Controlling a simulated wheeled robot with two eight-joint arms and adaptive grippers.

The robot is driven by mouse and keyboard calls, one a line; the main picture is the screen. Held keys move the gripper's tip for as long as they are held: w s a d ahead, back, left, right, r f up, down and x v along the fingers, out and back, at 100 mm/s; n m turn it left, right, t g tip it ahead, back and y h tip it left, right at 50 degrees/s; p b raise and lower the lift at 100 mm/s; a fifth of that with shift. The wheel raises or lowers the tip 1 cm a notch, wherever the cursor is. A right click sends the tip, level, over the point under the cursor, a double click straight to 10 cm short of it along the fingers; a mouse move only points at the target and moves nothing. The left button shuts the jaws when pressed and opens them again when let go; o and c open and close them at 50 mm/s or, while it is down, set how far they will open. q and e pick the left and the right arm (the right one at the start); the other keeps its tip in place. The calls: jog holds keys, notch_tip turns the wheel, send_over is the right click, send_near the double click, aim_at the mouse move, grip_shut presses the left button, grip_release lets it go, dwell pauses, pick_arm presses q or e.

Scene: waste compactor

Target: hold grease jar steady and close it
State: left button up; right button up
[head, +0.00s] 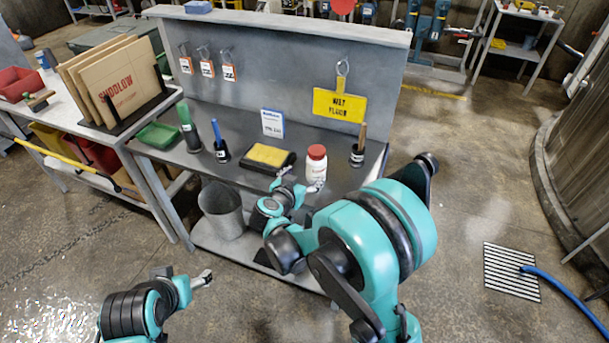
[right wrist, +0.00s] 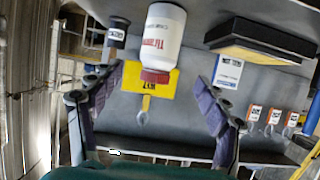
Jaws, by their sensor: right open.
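The grease jar (head: 316,166), white with a red lid (head: 317,151) on top, stands upright on the grey bench near its front right. My right gripper (head: 302,181) is open just in front and to the left of the jar. In the right wrist view the jar (right wrist: 161,38) appears upside down between the spread fingers, lid toward me; the fingers do not visibly touch it. My left gripper (head: 204,279) is low at the left, away from the bench; its finger opening is not clear.
A yellow pad on a black base (head: 268,157) lies left of the jar. A black holder with a wooden handle (head: 358,152) stands to its right. A grey bin (head: 222,210) stands below the bench top.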

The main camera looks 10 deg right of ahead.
notch_tip(320, 180, up, 14)
jog(key=w+r+n+t+y, duration=0.1)
jog(key=t+y, duration=0.1)
jog(key=t, duration=0.3)
jog(key=s+a+r+n+t+y, duration=0.2)
jog(key=s+a+r+n+y, duration=0.25)
jog(key=r+n+y, duration=0.2)
jog(key=s+a+f+n+g+y, duration=0.2)
jog(key=s+f+g+y, duration=0.3)
jog(key=s, duration=0.4)
jog(key=s+d+f+m+g+h, duration=0.1)
jog(key=s+d+f+g+h, duration=0.2)
jog(key=s+d+f, duration=0.2)
jog(key=s+d+f+m+g+h, duration=0.1)
jog(key=s+d+f+g+h, duration=0.2)
jog(key=s+d+f, duration=0.2)
jog(key=s+f, duration=0.3)
jog(key=s, duration=0.2)
jog(key=shift+m, duration=0.35)
jog(key=shift+s+a+f, duration=0.1)
